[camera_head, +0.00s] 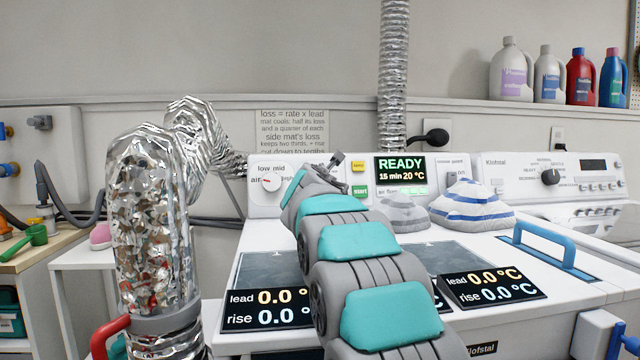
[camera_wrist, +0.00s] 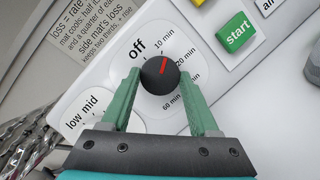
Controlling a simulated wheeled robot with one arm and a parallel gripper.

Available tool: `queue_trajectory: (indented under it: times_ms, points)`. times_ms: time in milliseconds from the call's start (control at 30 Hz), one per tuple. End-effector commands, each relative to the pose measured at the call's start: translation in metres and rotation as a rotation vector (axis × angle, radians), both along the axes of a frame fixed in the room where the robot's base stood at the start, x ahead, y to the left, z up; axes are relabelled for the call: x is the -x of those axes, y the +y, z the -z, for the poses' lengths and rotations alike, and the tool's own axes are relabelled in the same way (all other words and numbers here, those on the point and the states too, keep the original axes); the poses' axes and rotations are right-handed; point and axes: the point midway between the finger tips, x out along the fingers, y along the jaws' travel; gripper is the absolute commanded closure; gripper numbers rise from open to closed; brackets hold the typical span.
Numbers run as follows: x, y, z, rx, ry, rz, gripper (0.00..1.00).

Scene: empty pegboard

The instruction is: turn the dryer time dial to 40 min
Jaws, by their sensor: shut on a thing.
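The dryer time dial (camera_wrist: 160,77) is a round black knob with a red pointer line, on the white dryer panel in the wrist view. Its pointer is turned toward the side of the 10 min label, between off and 20 min. My gripper (camera_wrist: 160,76) has its green fingers on both sides of the knob, shut on it. The label between 20 min and 60 min is partly covered by a finger. In the head view my arm hides the dial. The dryer display (camera_head: 402,169) reads READY, 15 min, 20 °C.
The green start button (camera_wrist: 237,32) is close to the dial. The low/mid selector (camera_head: 269,183) is at the panel's left. A foil duct (camera_head: 150,220) stands left of my arm. Grey and blue-striped cloth bundles (camera_head: 472,205) lie on the dryer top at right.

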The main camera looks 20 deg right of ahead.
Motion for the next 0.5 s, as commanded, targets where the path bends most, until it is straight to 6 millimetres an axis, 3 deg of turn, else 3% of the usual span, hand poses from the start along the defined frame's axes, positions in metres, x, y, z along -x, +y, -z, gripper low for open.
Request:
queue_trajectory:
  times_ms: [500]
  points:
    - [-0.0013,0.0009,-0.0031,-0.438,-0.090,0.146,0.94]
